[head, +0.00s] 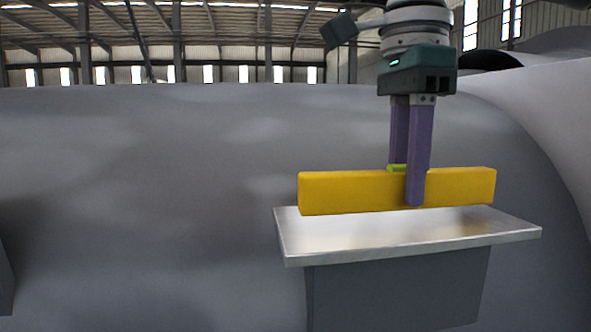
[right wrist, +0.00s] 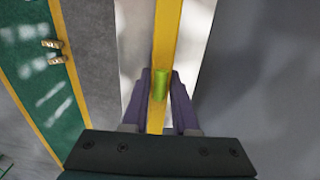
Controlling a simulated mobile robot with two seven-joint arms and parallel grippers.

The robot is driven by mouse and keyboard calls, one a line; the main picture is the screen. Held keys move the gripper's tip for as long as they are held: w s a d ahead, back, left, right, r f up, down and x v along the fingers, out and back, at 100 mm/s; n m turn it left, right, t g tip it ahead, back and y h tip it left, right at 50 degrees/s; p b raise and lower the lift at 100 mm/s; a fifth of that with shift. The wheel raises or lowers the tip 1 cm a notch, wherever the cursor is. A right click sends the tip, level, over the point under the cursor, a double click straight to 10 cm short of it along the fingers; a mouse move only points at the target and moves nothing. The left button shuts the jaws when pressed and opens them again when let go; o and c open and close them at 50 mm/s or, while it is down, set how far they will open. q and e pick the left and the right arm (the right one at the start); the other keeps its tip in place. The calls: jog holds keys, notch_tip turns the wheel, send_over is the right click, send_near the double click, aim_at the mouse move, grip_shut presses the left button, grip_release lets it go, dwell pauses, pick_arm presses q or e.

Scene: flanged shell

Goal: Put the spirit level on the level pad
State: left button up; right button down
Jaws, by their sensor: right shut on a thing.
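The spirit level is a long yellow bar (head: 350,192) with a green vial on its top. It also shows in the right wrist view (right wrist: 167,40), running between the fingers. My right gripper (head: 412,200) is shut on it near the vial, with the purple fingers pointing down. The level is roughly horizontal over the level pad, a pale metal plate (head: 400,245) on a grey block. The level looks just above the pad or touching it; I cannot tell which. My left gripper is not in view.
A large grey curved shell (head: 130,190) fills the area behind and left of the pad. In the right wrist view, a green floor strip with yellow edging (right wrist: 40,75) lies at the left, with small brass-coloured pieces (right wrist: 54,50) on it.

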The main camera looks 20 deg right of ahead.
jog(key=shift+f, duration=0.55)
jog(key=c, duration=0.6)
grip_release()
